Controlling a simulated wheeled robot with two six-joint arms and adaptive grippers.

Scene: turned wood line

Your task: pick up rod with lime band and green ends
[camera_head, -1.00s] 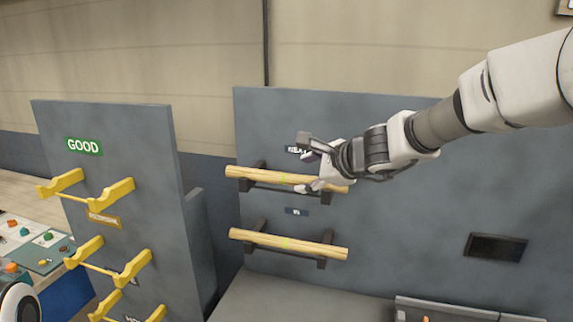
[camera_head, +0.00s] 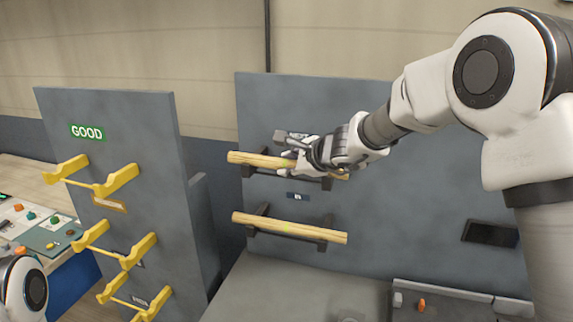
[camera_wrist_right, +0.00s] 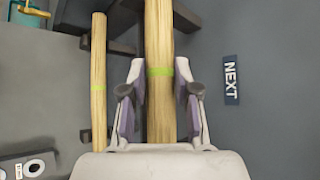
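The upper wooden rod (camera_head: 251,158) rests level on dark brackets on the grey panel. A similar lower rod (camera_head: 289,228) rests on brackets below it. In the right wrist view, the near rod (camera_wrist_right: 159,45) and the farther rod (camera_wrist_right: 98,75) each carry a lime band. I cannot make out green on their ends. My right gripper (camera_head: 288,152) is at the upper rod near its middle. In the right wrist view its open fingers (camera_wrist_right: 160,100) stand on both sides of the near rod, by the band, with gaps showing. My left gripper is out of view.
A grey panel marked GOOD (camera_head: 88,132) with yellow brackets (camera_head: 119,180) stands at the left. A NEXT label (camera_wrist_right: 231,80) is beside the near rod. A grey tray (camera_head: 455,298) is at the lower right. A table (camera_head: 30,205) with small parts is at far left.

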